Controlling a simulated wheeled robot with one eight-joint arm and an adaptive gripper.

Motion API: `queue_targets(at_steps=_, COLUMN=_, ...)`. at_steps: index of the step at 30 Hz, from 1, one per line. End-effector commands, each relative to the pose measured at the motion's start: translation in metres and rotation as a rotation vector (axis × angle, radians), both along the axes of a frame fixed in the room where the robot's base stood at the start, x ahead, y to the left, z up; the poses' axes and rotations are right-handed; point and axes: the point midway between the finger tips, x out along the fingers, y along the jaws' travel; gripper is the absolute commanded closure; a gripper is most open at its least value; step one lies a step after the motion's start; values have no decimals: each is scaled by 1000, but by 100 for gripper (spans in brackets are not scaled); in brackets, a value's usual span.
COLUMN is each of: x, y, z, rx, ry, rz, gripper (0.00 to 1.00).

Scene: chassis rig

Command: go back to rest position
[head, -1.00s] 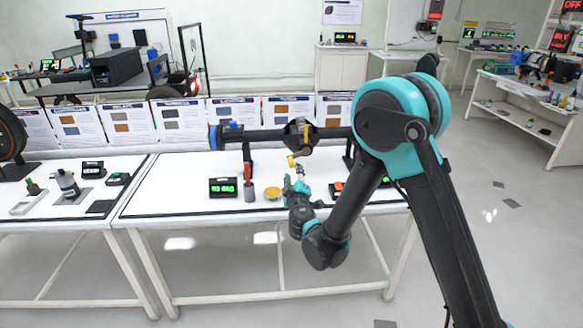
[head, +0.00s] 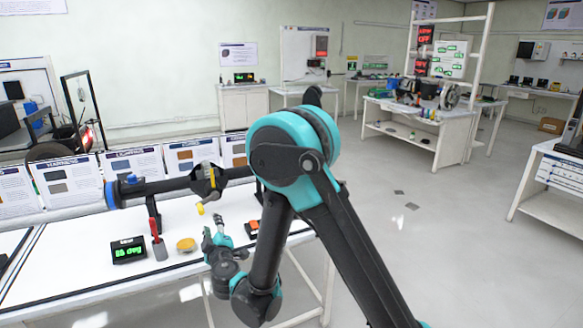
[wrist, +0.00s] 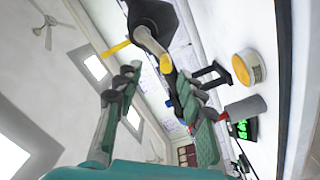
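My gripper (head: 213,232) is raised over the front part of the white workbench (head: 75,282), below the axle bar. In the wrist view my gripper (wrist: 154,76) has its two green-padded fingers spread apart, with nothing held between them. A dark horizontal axle bar (head: 160,186) with a blue end runs above the bench. A hub with a yellow part (head: 208,180) sits on the bar; a dark hub with a yellow rod (wrist: 117,48) shows beyond the fingertips in the wrist view. Contact between gripper and hub cannot be told.
On the bench stand a yellow-topped tin (head: 186,244), a red-handled tool (head: 154,230) in a grey holder, a green-digit display (head: 129,250) and an orange-black item (head: 252,229). Posters line the bench's back. Open floor (head: 420,235) lies to the right, with another bench (head: 415,125) beyond.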

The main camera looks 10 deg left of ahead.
Motion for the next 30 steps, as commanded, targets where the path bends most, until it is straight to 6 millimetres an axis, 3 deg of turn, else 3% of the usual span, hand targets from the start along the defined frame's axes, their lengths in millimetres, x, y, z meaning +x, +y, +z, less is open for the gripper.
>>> queue_targets(at_steps=5, x=50, y=-87, z=11, rx=16, ry=110, rz=-178, gripper=61)
queue_targets(at_steps=9, x=81, y=-181, z=13, rx=38, ry=241, rz=-358, gripper=61)
queue_targets(at_steps=14, x=88, y=-290, z=7, rx=72, ry=410, rz=-552, gripper=61)
queue_targets(at_steps=17, x=77, y=-352, z=-1, rx=100, ry=523, rz=-662, gripper=61)
queue_targets(at_steps=21, x=45, y=-427, z=-16, rx=152, ry=686, rz=-791, gripper=61)
queue_targets(at_steps=27, x=-24, y=-501, z=-41, rx=254, ry=928, rz=-927, gripper=61)
queue_targets(at_steps=30, x=-63, y=-522, z=-54, rx=319, ry=1045, rz=-966, gripper=61)
